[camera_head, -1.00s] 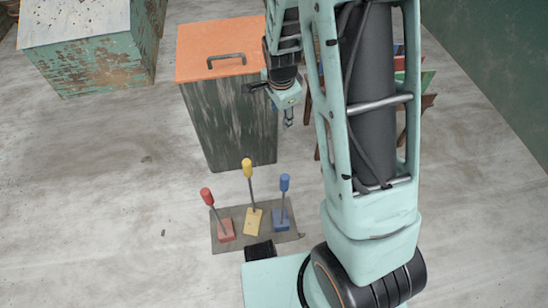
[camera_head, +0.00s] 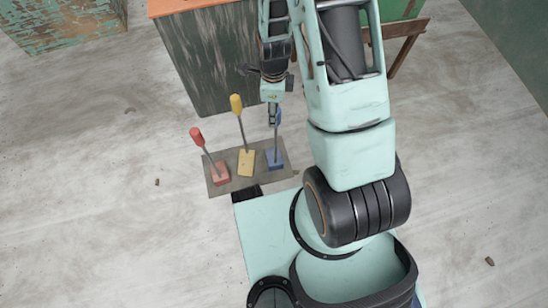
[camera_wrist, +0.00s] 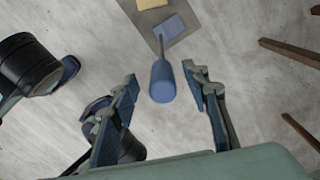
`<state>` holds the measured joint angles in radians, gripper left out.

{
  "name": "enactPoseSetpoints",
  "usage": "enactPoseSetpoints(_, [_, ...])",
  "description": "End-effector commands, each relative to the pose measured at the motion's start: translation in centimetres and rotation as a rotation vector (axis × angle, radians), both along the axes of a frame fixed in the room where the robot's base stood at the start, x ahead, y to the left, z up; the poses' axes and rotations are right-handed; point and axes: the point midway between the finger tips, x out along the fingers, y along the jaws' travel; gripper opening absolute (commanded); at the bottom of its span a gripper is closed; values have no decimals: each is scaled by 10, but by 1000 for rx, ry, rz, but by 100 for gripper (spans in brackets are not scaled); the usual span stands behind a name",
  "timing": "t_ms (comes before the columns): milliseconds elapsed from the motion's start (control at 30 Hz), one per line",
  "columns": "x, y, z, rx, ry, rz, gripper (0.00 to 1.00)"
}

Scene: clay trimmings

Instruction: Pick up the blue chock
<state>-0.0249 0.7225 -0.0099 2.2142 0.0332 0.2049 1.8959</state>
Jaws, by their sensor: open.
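The blue chock (camera_head: 274,159) is a blue block with an upright rod and a blue knob, on a grey mat (camera_head: 222,157) at the right end of a row. In the wrist view its blue knob (camera_wrist: 162,82) points toward the camera, with the rod running to the blue base (camera_wrist: 168,28). My gripper (camera_head: 273,118) is in front of the knob in the head view and partly hides it. In the wrist view my open gripper (camera_wrist: 163,100) has its fingers on either side of the knob, with gaps on both sides.
A yellow chock (camera_head: 246,162) and a red chock (camera_head: 219,173) stand to the left on the same mat. A dark cabinet (camera_head: 203,75) with an orange top stands behind. A wooden-legged stand (camera_head: 407,48) is at the back right.

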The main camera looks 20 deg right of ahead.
Motion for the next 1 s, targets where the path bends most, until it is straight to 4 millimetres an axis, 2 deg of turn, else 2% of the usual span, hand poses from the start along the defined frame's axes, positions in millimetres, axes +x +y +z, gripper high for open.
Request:
enactPoseSetpoints(33, [-1, -3, -14, 0, 3, -1, 43])
enactPoseSetpoints(200, [-1, -5, -35, -1, 1, 1, 43])
enactPoseSetpoints(533, [0, -5, -39, 0, -1, 1, 42])
enactPoseSetpoints(900, [0, -5, -38, -1, 0, 1, 1])
enactPoseSetpoints(1000, [0, -5, -38, -1, -2, 1, 1])
